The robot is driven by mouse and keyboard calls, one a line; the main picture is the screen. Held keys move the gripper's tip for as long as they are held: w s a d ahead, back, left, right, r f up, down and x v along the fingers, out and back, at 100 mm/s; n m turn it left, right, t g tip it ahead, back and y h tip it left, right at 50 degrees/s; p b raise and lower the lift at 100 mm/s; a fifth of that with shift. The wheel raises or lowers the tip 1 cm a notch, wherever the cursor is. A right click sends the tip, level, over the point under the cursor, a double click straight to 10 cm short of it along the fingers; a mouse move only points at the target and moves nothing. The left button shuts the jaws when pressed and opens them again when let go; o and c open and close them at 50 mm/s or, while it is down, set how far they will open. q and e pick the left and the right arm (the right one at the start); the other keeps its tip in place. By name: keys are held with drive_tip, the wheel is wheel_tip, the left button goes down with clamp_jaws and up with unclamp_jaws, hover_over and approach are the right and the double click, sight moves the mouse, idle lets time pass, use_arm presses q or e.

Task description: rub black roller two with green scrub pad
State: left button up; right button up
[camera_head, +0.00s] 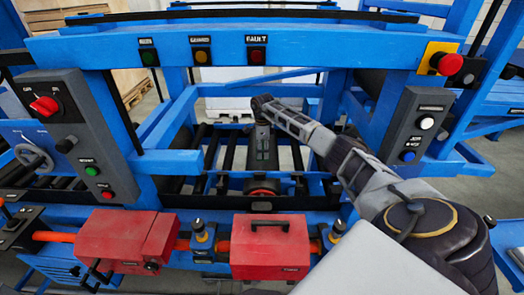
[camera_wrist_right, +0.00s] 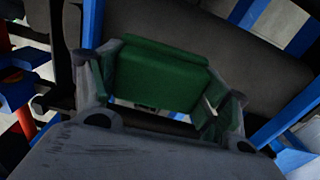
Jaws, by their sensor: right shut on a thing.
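My right gripper (camera_head: 263,165) reaches through the blue frame into the roller bed, pointing down. In the right wrist view my right gripper (camera_wrist_right: 160,90) is shut on the green scrub pad (camera_wrist_right: 160,75), with a finger at each side of it. A broad dark roller (camera_wrist_right: 262,75) lies just behind the pad; I cannot tell whether they touch. In the head view several black rollers (camera_head: 228,152) lie in the bed beside the gripper. No label shows which is roller two. My left gripper is out of view.
A blue crossbeam (camera_head: 330,52) with buttons spans above the arm. Control boxes stand left (camera_head: 75,130) and right (camera_head: 415,125) of the opening. Two red boxes (camera_head: 125,240) (camera_head: 270,250) sit along the front. Blue rails bound the roller bed.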

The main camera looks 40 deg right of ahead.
drive_tip(key=shift+r+p, duration=0.75)
drive_tip(key=shift+r, duration=0.7)
